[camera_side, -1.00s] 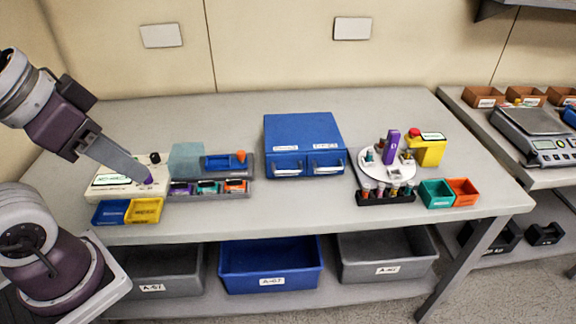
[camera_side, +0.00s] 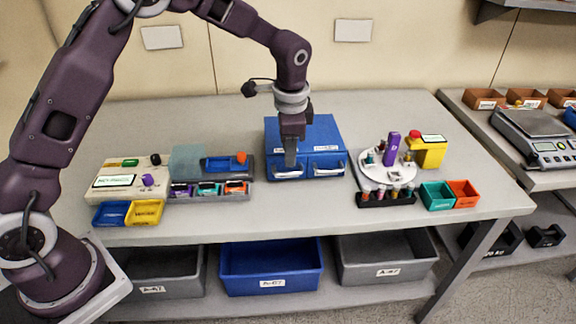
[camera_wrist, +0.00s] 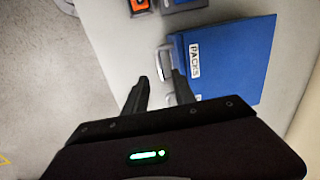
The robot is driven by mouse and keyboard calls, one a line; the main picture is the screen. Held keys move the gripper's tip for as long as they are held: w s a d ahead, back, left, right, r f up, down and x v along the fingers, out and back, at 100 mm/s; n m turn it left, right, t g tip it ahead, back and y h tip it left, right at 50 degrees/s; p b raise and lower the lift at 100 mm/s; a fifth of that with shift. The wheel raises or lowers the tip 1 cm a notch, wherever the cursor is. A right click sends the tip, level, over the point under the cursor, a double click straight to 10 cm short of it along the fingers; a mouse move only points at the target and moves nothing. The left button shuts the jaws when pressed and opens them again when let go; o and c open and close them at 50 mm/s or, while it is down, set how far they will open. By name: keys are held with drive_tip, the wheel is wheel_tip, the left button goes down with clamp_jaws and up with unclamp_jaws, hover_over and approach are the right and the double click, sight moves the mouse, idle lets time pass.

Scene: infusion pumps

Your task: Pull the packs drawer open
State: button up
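The blue cabinet (camera_side: 325,131) stands on the bench with two drawer fronts side by side, each with a silver handle; both look closed. In the wrist view, a white label on the cabinet (camera_wrist: 243,50) reads PACKS, and the packs drawer's handle (camera_wrist: 163,58) is beside it. My gripper (camera_side: 290,160) hangs pointing down at the left drawer front in the side view, partly covering its label. In the wrist view, my gripper (camera_wrist: 160,77) has its two fingers apart with nothing between the tips. The handle lies just beyond the fingertips; contact is not clear.
Left of the cabinet are a teal-and-grey unit (camera_side: 186,161), a white device with a purple knob (camera_side: 126,172), and blue and yellow bins (camera_side: 146,212). A white round carousel (camera_side: 374,175) stands at right. The bench in front of the cabinet (camera_side: 300,212) is clear.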

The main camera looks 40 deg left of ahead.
sight(288, 174)
drive_tip(key=f, duration=0.4)
drive_tip(key=a+f, duration=0.1)
drive_tip(key=shift+w+f, duration=0.35)
drive_tip(key=shift+f, duration=0.05)
clamp_jaws()
drive_tip(key=shift+d, duration=0.1)
idle(0.8)
